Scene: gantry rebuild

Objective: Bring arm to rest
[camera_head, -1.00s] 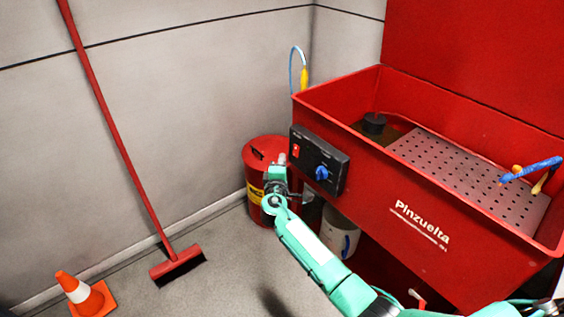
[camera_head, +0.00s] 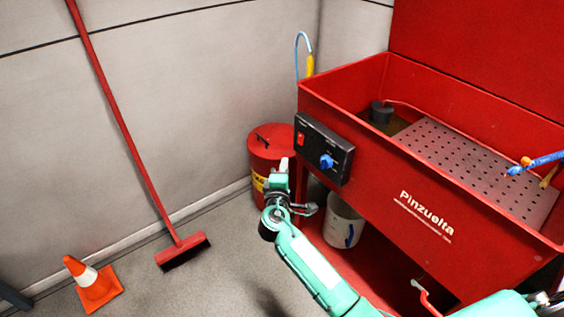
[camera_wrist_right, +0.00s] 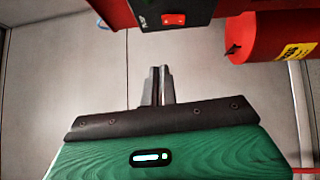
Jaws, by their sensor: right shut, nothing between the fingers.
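My right arm comes in from the lower right of the head view, green with silver joints. Its gripper (camera_head: 308,209) is in front of the red washing station, below the control box. In the right wrist view the two grey fingers of the right gripper (camera_wrist_right: 161,72) are together with nothing between them, pointing toward the grey wall. My left gripper does not show in either view.
The red parts washer (camera_head: 420,205) fills the right side, with a black control box (camera_head: 323,148) on its front. A red drum (camera_head: 268,150) and white bucket (camera_head: 342,222) stand close by. A red broom (camera_head: 122,130) leans on the wall near an orange cone (camera_head: 93,284). Floor between is clear.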

